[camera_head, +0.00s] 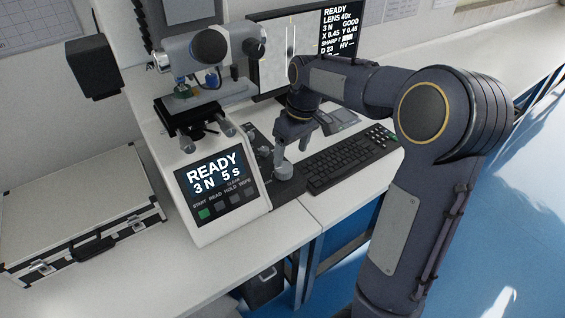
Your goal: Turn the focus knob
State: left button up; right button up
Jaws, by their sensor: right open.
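My right gripper (290,146) points down beside the hardness tester, its arm coming in from the right. It is open, just above a grey round knob (283,170) on a black control base (284,188). The knob looks like the focus knob, but no label shows. I cannot tell whether the fingers touch it. The white hardness tester (232,226) stands to its left; its screen (213,176) reads READY, 3 N, 5 s. The monitor (342,25) behind shows READY, LENS 40x, and a SHARP? line. My left gripper is not in view.
A black keyboard (345,160) lies right of the control base. A silver and black case (75,215) rests on the white bench at left. The tester's head (210,46) and specimen stage (190,104) stand behind and left of my gripper.

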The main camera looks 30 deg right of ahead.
jog(key=n+g+h, duration=0.1)
send_over(283, 166)
jog(key=f, duration=0.3)
jog(key=shift+s, duration=0.2)
notch_tip(283, 166, down, 8)
jog(key=shift+r, duration=0.15)
jog(key=c, duration=1)
jog(key=m+p, duration=0.1)
jog(key=m, duration=0.2)
jog(key=shift+w, duration=0.1)
jog(key=shift+m, duration=2)
